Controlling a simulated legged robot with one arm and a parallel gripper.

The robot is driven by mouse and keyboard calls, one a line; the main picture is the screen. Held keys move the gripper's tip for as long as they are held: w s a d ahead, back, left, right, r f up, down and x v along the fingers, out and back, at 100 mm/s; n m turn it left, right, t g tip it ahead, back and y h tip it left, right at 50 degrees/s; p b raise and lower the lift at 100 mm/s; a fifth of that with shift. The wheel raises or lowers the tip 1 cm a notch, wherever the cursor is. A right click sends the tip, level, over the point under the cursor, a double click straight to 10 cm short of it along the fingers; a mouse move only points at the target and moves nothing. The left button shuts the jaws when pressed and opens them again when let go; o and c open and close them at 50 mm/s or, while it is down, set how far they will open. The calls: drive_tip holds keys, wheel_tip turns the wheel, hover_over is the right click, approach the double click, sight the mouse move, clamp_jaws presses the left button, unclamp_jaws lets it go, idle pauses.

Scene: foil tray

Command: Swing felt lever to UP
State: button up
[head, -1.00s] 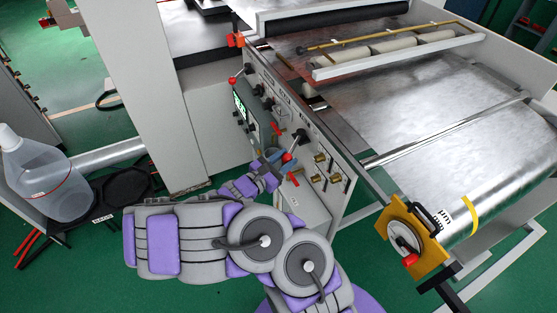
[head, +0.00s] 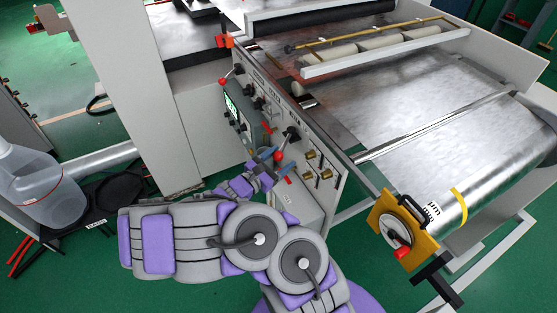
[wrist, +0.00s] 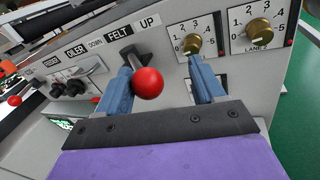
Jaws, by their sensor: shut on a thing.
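The felt lever is a dark stem with a red ball knob (wrist: 147,84), under the FELT label (wrist: 117,34) on the grey panel; the word UP is to the label's right and DOWN to its left. The knob tips toward the camera and slightly right of its base. My gripper (wrist: 165,88) has its two blue fingers on either side of the knob and is shut on the lever, with the left finger close against it. In the head view the red knob (head: 279,155) shows beside my gripper (head: 265,167); the fingers' contact is too small to tell there.
Right of the lever are dials (wrist: 192,44) numbered to 5. Another red-knobbed lever (wrist: 14,100) is far left on the panel. In the head view a shiny foil sheet (head: 400,130) runs beyond the panel, with a yellow crank bracket (head: 402,230) at right. A clear jug (head: 40,185) stands left.

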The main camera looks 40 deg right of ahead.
drive_tip(key=shift+a, duration=0.15)
drive_tip(key=shift+a, duration=0.25)
drive_tip(key=s+a+p, duration=0.1)
drive_tip(key=a+p, duration=0.2)
drive_tip(key=a, duration=1.3)
drive_tip(key=shift+s+a+p, duration=0.3)
drive_tip(key=shift+s, duration=0.05)
